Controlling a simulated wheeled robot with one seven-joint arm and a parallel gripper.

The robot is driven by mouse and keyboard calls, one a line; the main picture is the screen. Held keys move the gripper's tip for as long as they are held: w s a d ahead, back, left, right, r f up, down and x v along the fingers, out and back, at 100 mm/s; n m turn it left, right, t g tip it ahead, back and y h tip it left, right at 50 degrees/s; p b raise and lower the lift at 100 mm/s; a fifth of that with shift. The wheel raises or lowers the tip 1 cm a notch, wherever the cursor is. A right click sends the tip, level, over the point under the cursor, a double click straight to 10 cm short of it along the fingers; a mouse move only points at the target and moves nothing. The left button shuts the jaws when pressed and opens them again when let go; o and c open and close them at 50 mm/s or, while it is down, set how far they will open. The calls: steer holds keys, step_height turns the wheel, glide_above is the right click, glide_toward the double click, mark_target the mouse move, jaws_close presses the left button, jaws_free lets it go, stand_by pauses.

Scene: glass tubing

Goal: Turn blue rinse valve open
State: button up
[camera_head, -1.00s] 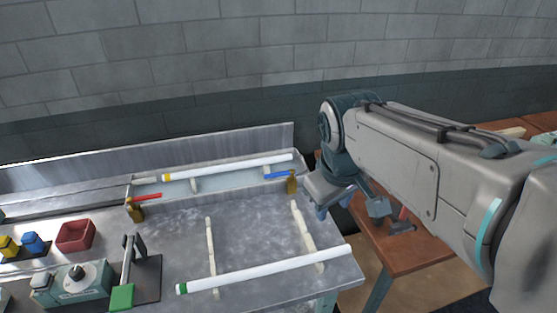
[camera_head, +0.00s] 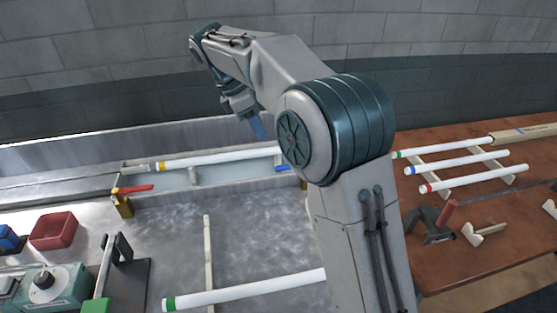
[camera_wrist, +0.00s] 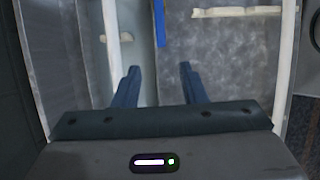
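The blue rinse valve handle (camera_head: 283,168) lies along the front wall of the rinse trough in the head view, partly hidden by my arm. In the head view my gripper (camera_head: 257,126) hangs above the trough's right part, apart from the handle.
A yellow-marked glass tube (camera_head: 215,158) lies along the trough. A red valve handle (camera_head: 135,188) is at its left end. A green-marked tube (camera_head: 240,292) lies on the bench in front. Several tubes (camera_head: 443,163) rest on the wooden table at right.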

mark_target(279, 167)
steer(key=x, duration=1.3)
steer(key=shift+d+f+b, duration=0.1)
steer(key=shift+b, duration=0.25)
jaws_close()
